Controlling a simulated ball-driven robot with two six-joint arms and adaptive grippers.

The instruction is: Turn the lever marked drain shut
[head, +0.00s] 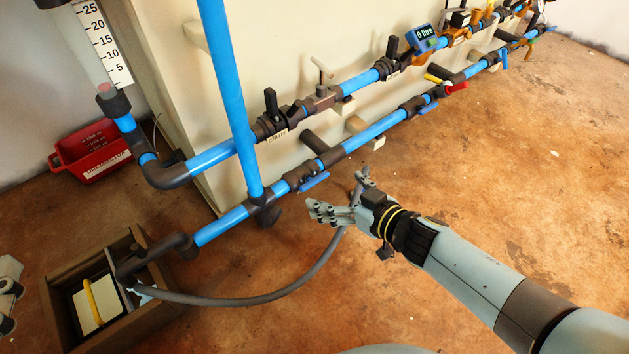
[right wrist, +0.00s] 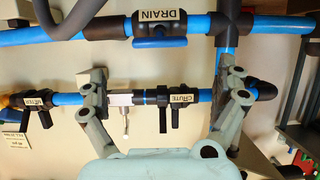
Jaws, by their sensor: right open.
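The drain lever (right wrist: 160,42) is blue and lies along its pipe, beside the valve with the DRAIN label (right wrist: 158,15) in the right wrist view. In the head view the blue lever (head: 314,181) sits on the lower pipe, just right of the vertical pipe. My right gripper (head: 341,196) is open and empty, in front of and a little below the lever, apart from it. Its spread fingers (right wrist: 166,85) show in the right wrist view with nothing between them. A light grey part at the left edge (head: 9,290) looks like my left gripper; its jaws are unclear.
A grey hose (head: 250,299) runs from the floor box (head: 150,325) and passes behind my right gripper. A red crate (head: 90,150) stands at left. The floor at right is clear.

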